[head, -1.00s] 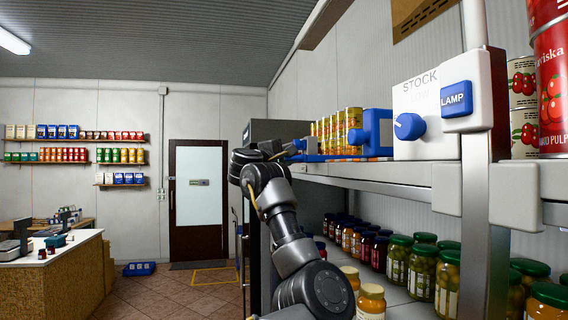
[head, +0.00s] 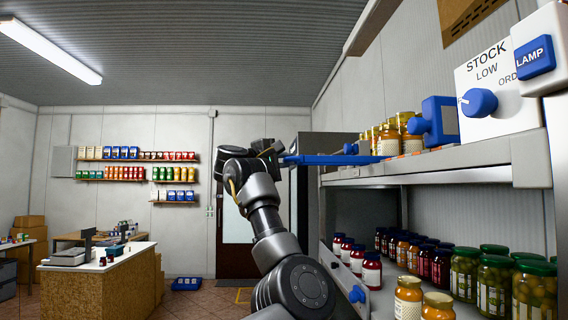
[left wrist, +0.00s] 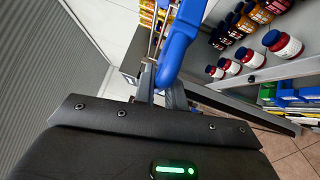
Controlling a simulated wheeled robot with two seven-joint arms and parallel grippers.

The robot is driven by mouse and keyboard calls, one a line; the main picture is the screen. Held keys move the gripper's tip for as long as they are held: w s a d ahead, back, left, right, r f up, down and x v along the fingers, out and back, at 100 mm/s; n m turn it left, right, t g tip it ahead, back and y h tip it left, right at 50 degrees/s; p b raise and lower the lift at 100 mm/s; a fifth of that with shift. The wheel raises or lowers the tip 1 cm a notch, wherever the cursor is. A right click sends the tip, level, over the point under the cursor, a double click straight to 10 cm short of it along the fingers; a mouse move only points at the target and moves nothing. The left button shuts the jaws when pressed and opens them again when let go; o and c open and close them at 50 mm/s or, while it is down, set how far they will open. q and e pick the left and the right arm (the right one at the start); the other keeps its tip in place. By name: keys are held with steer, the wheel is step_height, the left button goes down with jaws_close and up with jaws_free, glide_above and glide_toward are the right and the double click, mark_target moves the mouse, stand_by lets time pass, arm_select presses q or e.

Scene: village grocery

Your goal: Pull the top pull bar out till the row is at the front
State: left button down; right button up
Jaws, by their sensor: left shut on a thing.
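The top pull bar (head: 335,160) is a flat blue bar at the upper shelf, reaching left past the shelf's front edge. My left gripper (head: 284,158) is shut on its outer end. In the left wrist view the blue bar (left wrist: 178,42) runs up and away from the fingers (left wrist: 162,95). A row of yellow-orange jars (head: 388,140) with gold lids stands on the upper shelf behind the bar, beside a blue block (head: 437,121). The row's far end is partly hidden. My right gripper is not in view.
A white stock box (head: 490,95) with a blue knob and LAMP button sits at the right of the upper shelf (head: 440,165).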

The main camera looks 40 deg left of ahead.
arm_select(q)
steer(key=c, duration=1.5)
jaws_free()
steer(key=shift+o, duration=0.2)
steer(key=s+f+b, duration=0.1)
steer(key=s+b, duration=0.5)
steer(key=s, duration=0.4)
steer(key=shift+s+a+f, duration=0.2)
steer(key=shift+s+a, duration=0.1)
steer(key=shift+s, duration=0.05)
